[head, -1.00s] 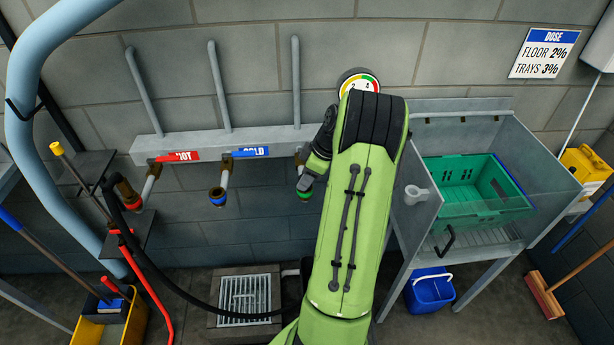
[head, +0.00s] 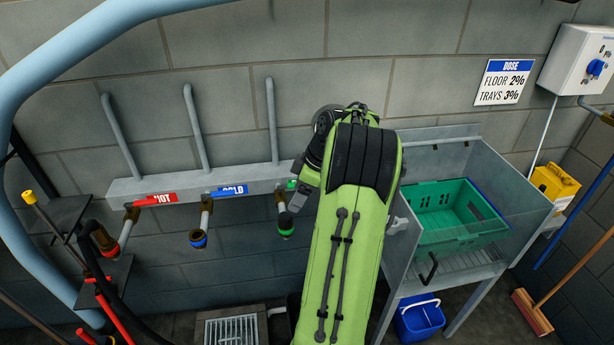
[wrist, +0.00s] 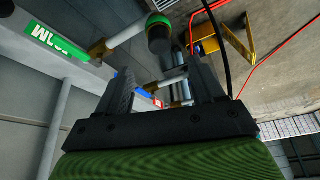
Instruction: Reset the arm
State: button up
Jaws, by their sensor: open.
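My gripper (wrist: 165,88) is open in the wrist view, with its two dark fingers apart and nothing held between them. A tap outlet with a green band (wrist: 158,27) is just beyond the fingertips in that view, close to the fingers; I cannot tell whether they touch. In the head view my green arm rises up the middle, in front of the wall. Its wrist end is beside the green-banded outlet (head: 285,222), at the right end of the tap rail. The fingers are mostly hidden there.
The tap rail (head: 150,186) also carries red-labelled and blue-labelled outlets. A blue bucket (head: 420,320) stands below. A floor drain (head: 232,330) lies at lower left. A broom (head: 532,312) leans right.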

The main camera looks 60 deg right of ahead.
jog(key=a+p+v, duration=0.1)
jog(key=v, duration=0.5)
jog(key=shift+d+r, duration=0.35)
jog(key=shift+d, duration=0.2)
jog(key=shift+s, duration=0.1)
